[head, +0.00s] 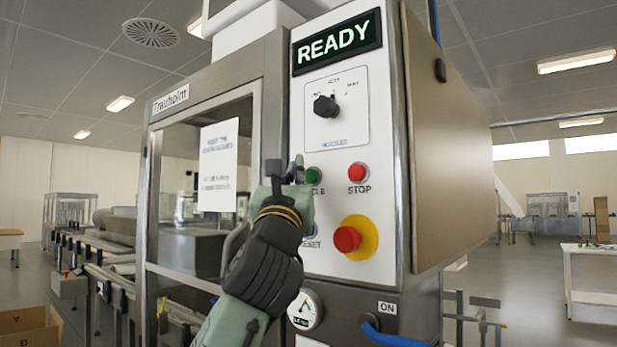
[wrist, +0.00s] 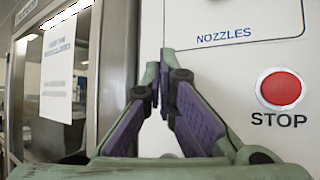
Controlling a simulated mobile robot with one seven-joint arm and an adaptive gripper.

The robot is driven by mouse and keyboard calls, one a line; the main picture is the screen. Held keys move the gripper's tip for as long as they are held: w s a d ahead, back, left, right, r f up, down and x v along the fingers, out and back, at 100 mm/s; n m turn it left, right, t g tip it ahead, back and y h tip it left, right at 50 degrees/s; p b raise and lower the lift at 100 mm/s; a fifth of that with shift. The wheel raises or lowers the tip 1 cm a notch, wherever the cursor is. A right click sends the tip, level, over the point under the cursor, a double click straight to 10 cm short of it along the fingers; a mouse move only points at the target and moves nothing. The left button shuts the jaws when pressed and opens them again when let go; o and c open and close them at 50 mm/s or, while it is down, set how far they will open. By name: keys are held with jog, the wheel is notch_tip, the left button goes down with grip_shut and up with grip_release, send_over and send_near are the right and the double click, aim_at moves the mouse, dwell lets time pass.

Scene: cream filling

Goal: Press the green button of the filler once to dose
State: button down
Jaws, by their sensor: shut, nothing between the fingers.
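The filler's white control panel (head: 382,215) faces me, and its display (head: 337,44) reads READY. The green button (head: 315,174) shows only in part just right of my gripper (head: 297,163) in the head view; its label is partly covered. The gripper is shut and empty, with its fingertips up in front of the panel's left side. In the wrist view the two fingertips (wrist: 160,62) come together in front of the white panel, below the NOZZLES label. The green button is hidden there. I cannot tell whether the fingers touch the panel.
The red STOP button (head: 358,172) is right of the green button and also shows in the wrist view (wrist: 281,88). Below is a red mushroom knob (head: 347,239) on a yellow disc, and above a black rotary knob (head: 326,106). A glass door with a paper notice (head: 218,165) stands left.

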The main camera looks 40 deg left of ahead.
jog(key=shift+w, duration=0.2)
jog(key=shift+w, duration=0.25)
jog(key=shift+w+p, duration=0.3)
jog(key=shift+w, duration=0.2)
dwell(0.9)
dwell(0.3)
jog(key=shift+s, duration=0.9)
jog(key=s, duration=0.5)
jog(key=shift+a, duration=0.2)
jog(key=shift+d, duration=0.1)
dwell(0.5)
